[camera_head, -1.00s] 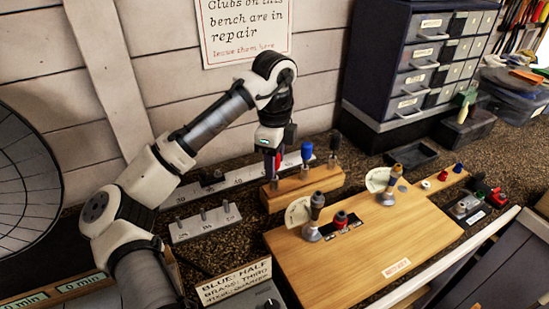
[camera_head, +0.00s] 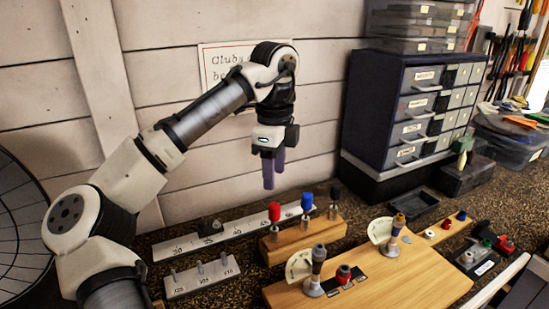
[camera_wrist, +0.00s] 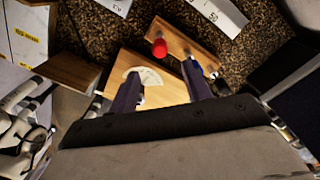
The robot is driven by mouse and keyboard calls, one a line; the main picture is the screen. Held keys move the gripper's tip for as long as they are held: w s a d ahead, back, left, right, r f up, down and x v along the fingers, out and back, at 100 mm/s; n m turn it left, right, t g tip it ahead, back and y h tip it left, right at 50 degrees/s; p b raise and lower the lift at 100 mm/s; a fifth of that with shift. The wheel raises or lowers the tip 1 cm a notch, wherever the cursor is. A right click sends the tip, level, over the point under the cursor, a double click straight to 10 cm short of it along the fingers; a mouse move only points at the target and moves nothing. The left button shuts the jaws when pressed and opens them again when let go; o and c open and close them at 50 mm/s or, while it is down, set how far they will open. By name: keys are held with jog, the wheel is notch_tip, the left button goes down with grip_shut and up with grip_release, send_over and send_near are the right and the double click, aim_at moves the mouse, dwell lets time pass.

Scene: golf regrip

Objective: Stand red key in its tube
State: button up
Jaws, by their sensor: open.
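The red key (camera_head: 274,211) stands upright at the left end of a long wooden block (camera_head: 303,240), with its red handle on top. A blue-handled key (camera_head: 307,201) and a black-handled key (camera_head: 334,191) stand in the same block to its right. The red handle (camera_wrist: 159,47) also shows in the wrist view, beyond and between the fingertips; the blue one is partly hidden by a finger. My gripper (camera_head: 270,172) is open and empty, pointing down, well above the block and apart from the red key. Whether the red key is fully seated is too small to tell.
A wooden board (camera_head: 375,275) with dials and knobs lies in front of the block. Numbered grey strips (camera_head: 202,277) lie to the left. A dark drawer cabinet (camera_head: 415,105) and a black tray (camera_head: 413,207) are to the right. The air around my gripper is clear.

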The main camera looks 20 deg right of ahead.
jog(key=shift+r, duration=1.45)
jog(key=shift+f, duration=0.1)
